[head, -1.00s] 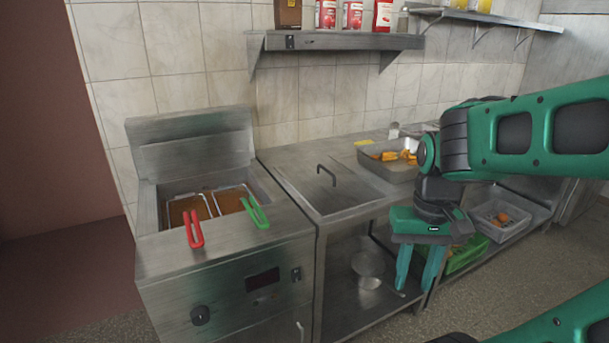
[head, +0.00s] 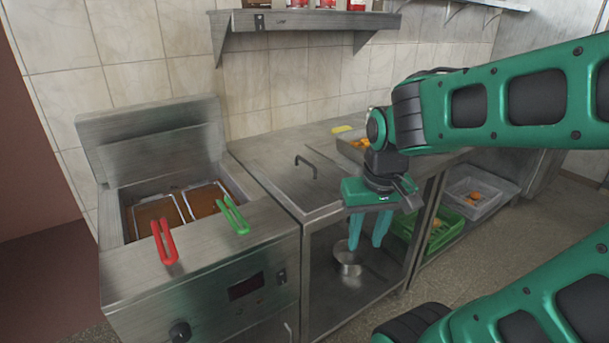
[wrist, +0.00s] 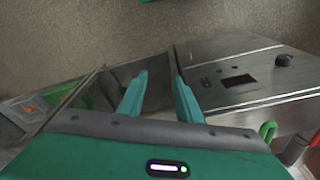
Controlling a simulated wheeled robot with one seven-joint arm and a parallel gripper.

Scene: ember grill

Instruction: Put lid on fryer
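The fryer (head: 200,268) stands at the left in the head view. Its oil well is uncovered and holds two baskets, one with a red handle (head: 165,243) and one with a green handle (head: 233,216). The lid (head: 290,185), a flat metal plate with a raised dark bar handle (head: 306,163), lies on the counter right of the fryer. My gripper (head: 367,240) is right of the lid, in front of the counter, pointing down. It is open and empty; a gap shows between its fingers in the wrist view (wrist: 160,78), where the fryer front (wrist: 235,78) is at the right.
A shelf with red containers (head: 306,22) hangs on the tiled wall. A tray of food (head: 350,145) stands on the counter behind my arm. Below are a metal pot (head: 348,262), a green crate (head: 425,237) and a grey crate (head: 478,205). The floor in front is open.

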